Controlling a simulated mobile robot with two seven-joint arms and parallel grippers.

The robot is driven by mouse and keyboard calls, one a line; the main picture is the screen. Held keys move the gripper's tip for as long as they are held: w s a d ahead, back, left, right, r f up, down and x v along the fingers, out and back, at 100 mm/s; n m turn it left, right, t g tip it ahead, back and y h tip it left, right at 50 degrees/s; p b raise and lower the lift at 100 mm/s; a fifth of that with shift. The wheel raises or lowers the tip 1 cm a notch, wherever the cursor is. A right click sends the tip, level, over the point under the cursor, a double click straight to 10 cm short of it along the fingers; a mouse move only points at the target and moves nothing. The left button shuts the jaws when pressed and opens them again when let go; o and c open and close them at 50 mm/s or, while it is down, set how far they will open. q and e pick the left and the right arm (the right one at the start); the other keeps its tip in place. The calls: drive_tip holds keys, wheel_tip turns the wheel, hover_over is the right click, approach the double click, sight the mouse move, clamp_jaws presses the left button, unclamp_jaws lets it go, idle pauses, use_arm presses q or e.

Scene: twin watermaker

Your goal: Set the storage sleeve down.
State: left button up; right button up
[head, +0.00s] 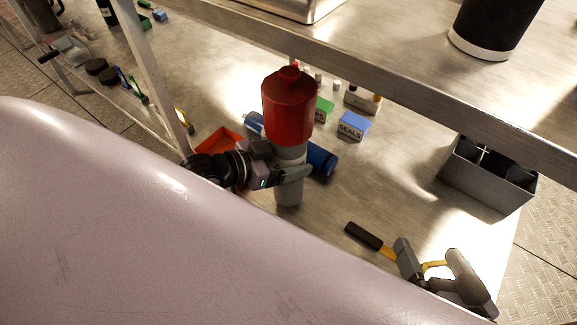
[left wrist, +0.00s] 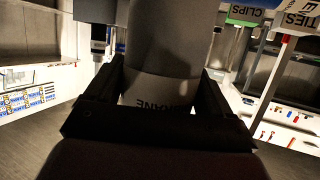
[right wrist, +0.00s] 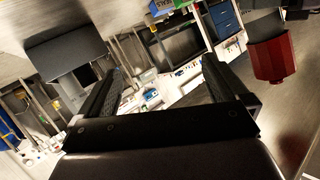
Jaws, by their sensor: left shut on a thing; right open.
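The storage sleeve appears to be the upright grey tube (head: 289,191) with a large red top (head: 288,108). My left gripper (head: 288,168) is shut around the grey part, below the red top. In the left wrist view, the tube (left wrist: 165,88) fills the space between the fingers and shows a pale band with partly hidden lettering. The tube's lower end is close to the metal shelf (head: 385,200); I cannot tell whether it touches. My right gripper (head: 432,252) is open at the lower right. The red top also shows in the right wrist view (right wrist: 270,60).
A blue cylinder (head: 321,158) lies behind the tube. An orange-red tray (head: 217,143) is left, and a SEALS box (head: 353,125) is behind. A black-and-yellow handled tool (head: 364,236) lies by my right gripper. A grey bin (head: 480,185) stands right. An upper shelf edge (head: 400,85) overhangs.

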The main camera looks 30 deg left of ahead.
sight(290, 194)
use_arm(q)
wheel_tip(290, 194, down, 2)
drive_tip(key=shift+w+f+b, duration=0.1)
drive_tip(key=shift+f+b, duration=0.1)
drive_tip(key=shift+b, duration=0.2)
drive_tip(key=shift+f, duration=0.1)
